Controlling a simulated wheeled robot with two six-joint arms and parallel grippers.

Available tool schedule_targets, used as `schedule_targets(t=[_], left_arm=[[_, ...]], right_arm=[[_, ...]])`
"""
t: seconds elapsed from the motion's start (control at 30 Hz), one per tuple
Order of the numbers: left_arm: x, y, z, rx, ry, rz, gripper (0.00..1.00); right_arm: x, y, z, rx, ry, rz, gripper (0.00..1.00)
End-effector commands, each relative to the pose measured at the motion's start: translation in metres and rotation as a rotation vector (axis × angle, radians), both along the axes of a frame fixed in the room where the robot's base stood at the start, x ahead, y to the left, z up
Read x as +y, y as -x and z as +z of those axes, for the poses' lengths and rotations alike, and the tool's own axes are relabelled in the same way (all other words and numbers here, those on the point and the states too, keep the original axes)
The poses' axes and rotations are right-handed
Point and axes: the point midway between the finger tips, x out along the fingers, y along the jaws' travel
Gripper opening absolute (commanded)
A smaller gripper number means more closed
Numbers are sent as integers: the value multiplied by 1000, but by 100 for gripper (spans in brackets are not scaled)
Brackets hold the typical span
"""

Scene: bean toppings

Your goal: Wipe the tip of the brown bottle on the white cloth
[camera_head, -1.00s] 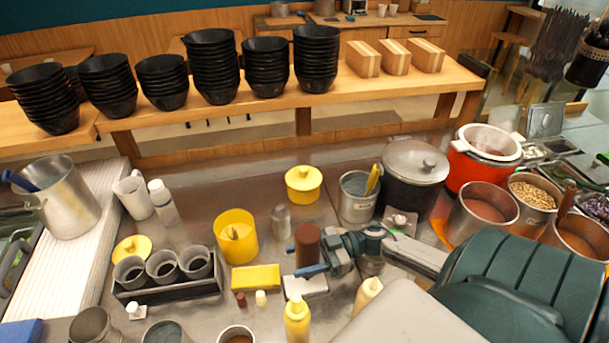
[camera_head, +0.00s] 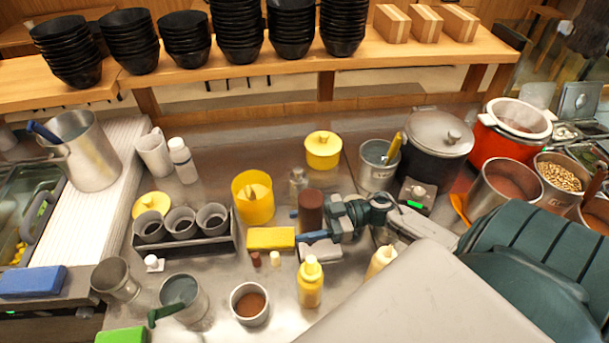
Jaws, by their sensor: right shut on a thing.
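My right gripper (camera_head: 309,226) comes in from the right and is shut on the brown bottle (camera_head: 311,205). The bottle is held roughly upright, with a flat brown end on top. Its tip is not visible; the blue finger and the gripper cover its lower part. The white cloth (camera_head: 322,252) lies folded on the counter just below and in front of the gripper, partly covered by it. I cannot tell whether the bottle touches the cloth. My left gripper is not in view.
A yellow block (camera_head: 270,239) lies just left of the cloth. A yellow bottle (camera_head: 311,283) and a pale bottle (camera_head: 381,261) stand in front. A yellow container (camera_head: 253,198) and a rack of cups (camera_head: 190,248) stand left. A metal pot (camera_head: 378,172) stands behind the gripper.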

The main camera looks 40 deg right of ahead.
Motion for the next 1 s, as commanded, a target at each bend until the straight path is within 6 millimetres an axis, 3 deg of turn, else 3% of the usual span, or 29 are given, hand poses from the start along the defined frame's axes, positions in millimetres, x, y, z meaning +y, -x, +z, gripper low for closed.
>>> schedule_targets(t=[1.0], left_arm=[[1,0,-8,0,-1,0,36]], right_arm=[[0,0,-11,-1,-1,0,45]])
